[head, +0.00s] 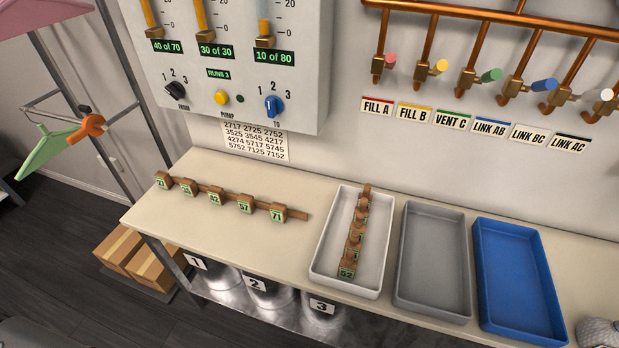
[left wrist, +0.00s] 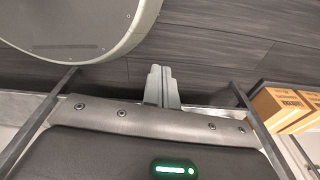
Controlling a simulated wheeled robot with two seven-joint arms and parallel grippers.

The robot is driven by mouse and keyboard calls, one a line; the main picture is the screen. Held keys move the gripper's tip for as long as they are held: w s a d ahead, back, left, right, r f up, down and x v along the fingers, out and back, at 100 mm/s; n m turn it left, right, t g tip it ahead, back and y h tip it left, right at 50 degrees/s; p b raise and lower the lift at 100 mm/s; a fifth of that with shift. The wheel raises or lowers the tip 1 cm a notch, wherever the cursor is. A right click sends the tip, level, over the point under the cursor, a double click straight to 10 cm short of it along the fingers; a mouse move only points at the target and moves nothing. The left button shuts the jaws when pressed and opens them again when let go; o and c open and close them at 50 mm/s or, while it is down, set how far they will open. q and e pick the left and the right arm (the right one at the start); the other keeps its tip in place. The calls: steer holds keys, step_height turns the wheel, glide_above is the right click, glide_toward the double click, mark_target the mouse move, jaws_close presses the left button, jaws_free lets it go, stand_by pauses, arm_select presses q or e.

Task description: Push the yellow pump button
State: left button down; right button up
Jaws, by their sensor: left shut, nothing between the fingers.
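The yellow pump button (head: 221,98) sits on the lower part of the light grey wall panel (head: 310,90) in the head view, above a "PUMP" label. A black FROM knob (head: 174,91) is to its left and a blue TO knob (head: 273,106) to its right. A small dark green dot is just right of the button. My left gripper (left wrist: 161,72) shows only in the left wrist view, shut and empty, over the dark floor and away from the panel. My right gripper is in neither view.
Below the panel, a beige table (head: 200,240) holds a row of numbered blocks (head: 215,197), a white tray (head: 375,291) with more blocks, a grey tray (head: 432,255) and a blue tray (head: 518,280). Copper pipes (head: 480,20) with valves are right. Cardboard boxes (head: 135,255) stand left.

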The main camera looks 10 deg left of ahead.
arm_select(q)
steer(key=s+a+f, duration=0.1)
steer(key=s+f, duration=0.1)
steer(key=s, duration=0.4)
steer(key=shift+a+f, duration=0.25)
steer(key=shift+f, duration=0.15)
stand_by(1.7)
